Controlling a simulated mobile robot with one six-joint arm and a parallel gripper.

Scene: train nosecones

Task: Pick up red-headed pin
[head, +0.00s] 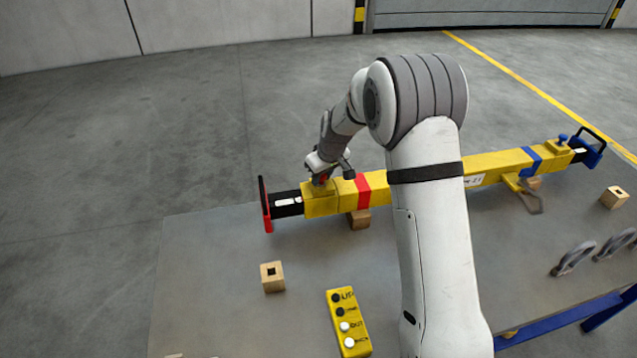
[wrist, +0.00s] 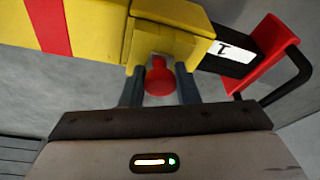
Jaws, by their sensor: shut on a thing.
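The red-headed pin shows its round red head (wrist: 159,78) in the wrist view, against the yellow end block of a long yellow bar (head: 490,162). My gripper (wrist: 159,82) has one dark finger on each side of the head and is shut on the pin. In the head view my gripper (head: 323,178) is at the bar's left end, by the red band, and mostly covers the pin. The pin's shaft is hidden, so I cannot tell how far it sits in the block.
The bar rests on wooden blocks on a grey table (head: 210,270). A red end handle (head: 265,205) is at its left, a blue-headed pin (head: 563,138) at its right. A wooden block with a hole (head: 272,277) and a yellow button box (head: 348,323) stand in front. Grey shackles (head: 573,258) lie at right.

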